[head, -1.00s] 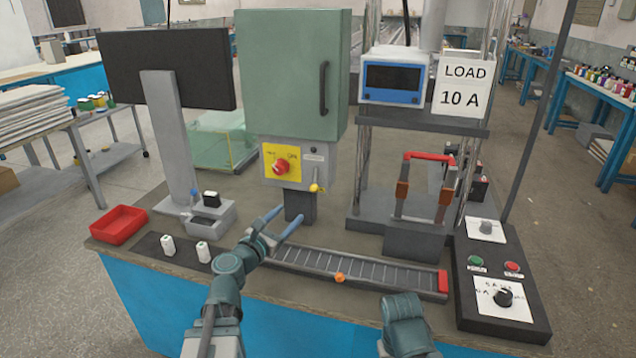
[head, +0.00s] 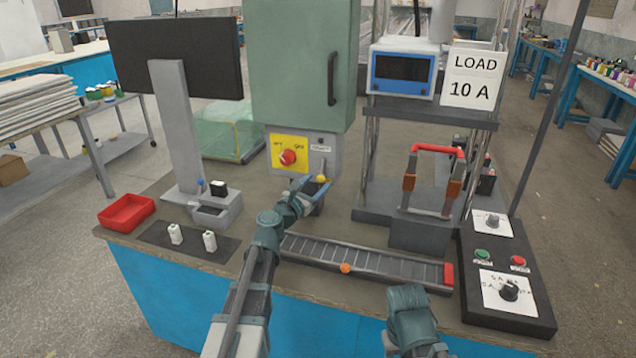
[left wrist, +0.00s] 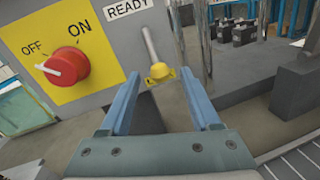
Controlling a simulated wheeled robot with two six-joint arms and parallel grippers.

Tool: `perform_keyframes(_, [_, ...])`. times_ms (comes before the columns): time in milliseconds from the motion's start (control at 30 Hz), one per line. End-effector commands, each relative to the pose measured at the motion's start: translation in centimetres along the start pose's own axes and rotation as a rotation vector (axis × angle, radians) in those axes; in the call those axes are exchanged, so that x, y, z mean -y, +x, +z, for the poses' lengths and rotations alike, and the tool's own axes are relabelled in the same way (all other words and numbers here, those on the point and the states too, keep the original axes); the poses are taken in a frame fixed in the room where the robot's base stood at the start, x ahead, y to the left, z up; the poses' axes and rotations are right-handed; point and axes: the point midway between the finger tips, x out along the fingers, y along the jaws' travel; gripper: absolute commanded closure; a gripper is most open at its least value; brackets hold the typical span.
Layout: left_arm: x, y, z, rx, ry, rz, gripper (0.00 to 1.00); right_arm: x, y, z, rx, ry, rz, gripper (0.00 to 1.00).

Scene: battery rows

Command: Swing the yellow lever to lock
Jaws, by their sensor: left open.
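The yellow lever is a thin pale rod with a yellow knob (head: 321,178) on the grey control box under the green cabinet. In the left wrist view the knob (left wrist: 160,72) hangs at the lower end of the rod, below the READY label. My left gripper (head: 312,184) is open at the front of the box. In the left wrist view its two blue fingers (left wrist: 165,95) point at the box, with the knob between their tips or just beyond; I cannot tell if they touch it. My right arm shows at the bottom, but its fingertips do not show.
A red rotary switch (head: 287,157) on a yellow OFF/ON plate is left of the lever. The green cabinet (head: 300,65) stands above. A ribbed track (head: 370,262) with an orange ball lies in front. A red tray (head: 126,212) sits at the left.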

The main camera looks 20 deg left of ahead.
Motion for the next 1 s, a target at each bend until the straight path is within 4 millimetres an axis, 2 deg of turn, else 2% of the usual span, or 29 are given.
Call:
perform_keyframes(133, [0.02,1.12,0.00,0.000,0.000,-0.001,0.36,0.00,0.00,0.00,0.000,0.000,0.000,0.50])
perform_keyframes(467, [0.04,1.28,0.01,0.000,0.000,0.000,0.36,0.00,0.00,0.00,0.000,0.000,0.000,0.50])
perform_keyframes(567, [0.03,1.28,0.01,0.000,0.000,0.000,0.51,0.00,0.00,0.00,0.000,0.000,0.000,0.50])
perform_keyframes(833, [0.03,1.27,0.01,0.000,0.000,0.000,0.99,0.00,0.00,0.00,0.000,0.000,0.000,0.50])
perform_keyframes(1000, [0.03,1.27,0.01,0.000,0.000,0.000,1.00,0.00,0.00,0.00,0.000,0.000,0.000,0.50])
